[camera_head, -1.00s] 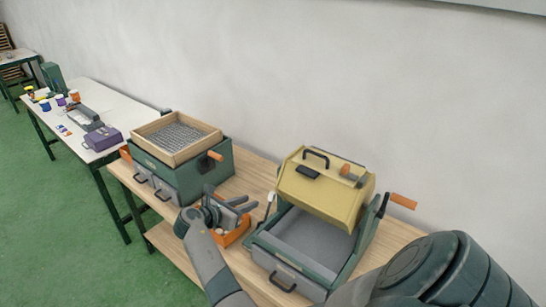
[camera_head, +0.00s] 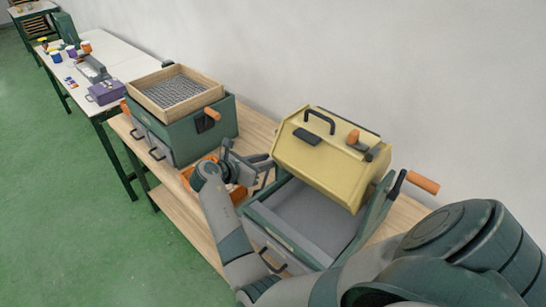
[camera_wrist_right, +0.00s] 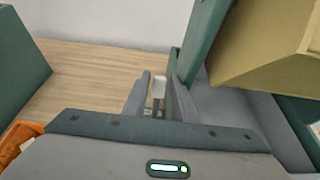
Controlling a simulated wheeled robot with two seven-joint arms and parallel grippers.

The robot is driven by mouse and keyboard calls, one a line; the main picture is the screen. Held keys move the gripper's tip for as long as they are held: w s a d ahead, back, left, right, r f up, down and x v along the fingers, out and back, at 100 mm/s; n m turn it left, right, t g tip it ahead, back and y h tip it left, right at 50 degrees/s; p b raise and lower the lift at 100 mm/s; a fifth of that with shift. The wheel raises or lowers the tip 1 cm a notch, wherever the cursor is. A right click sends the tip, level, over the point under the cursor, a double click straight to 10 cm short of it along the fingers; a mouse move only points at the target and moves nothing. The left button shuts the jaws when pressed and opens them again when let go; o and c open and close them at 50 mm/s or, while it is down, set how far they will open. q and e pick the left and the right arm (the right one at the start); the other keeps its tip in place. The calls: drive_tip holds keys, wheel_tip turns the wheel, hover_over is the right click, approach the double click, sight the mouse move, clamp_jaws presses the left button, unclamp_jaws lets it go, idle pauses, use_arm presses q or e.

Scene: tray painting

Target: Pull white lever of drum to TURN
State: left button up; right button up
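The yellow drum (camera_head: 325,165) sits tilted on its green frame at the right of the table; its underside shows at the upper right in the right wrist view (camera_wrist_right: 265,45). The white lever (camera_wrist_right: 159,88) stands upright left of the frame in the right wrist view; in the head view my gripper hides it. My right gripper (camera_head: 262,168) is at the drum's left side. In the wrist view its two fingers (camera_wrist_right: 160,98) stand on either side of the lever, with small gaps showing, so it looks open around it. My left gripper is not in view.
An orange-handled crank (camera_head: 422,183) sticks out at the drum's right. A grey tray (camera_head: 300,215) lies below the drum. An orange bin (camera_head: 197,172) is beside my right gripper. A green box with a wooden sieve (camera_head: 137,90) stands to the left. Bare wood (camera_wrist_right: 85,75) lies beyond the gripper.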

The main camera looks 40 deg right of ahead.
drive_tip(key=shift+d, duration=0.1)
drive_tip(key=shift+c, duration=0.3)
clamp_jaws()
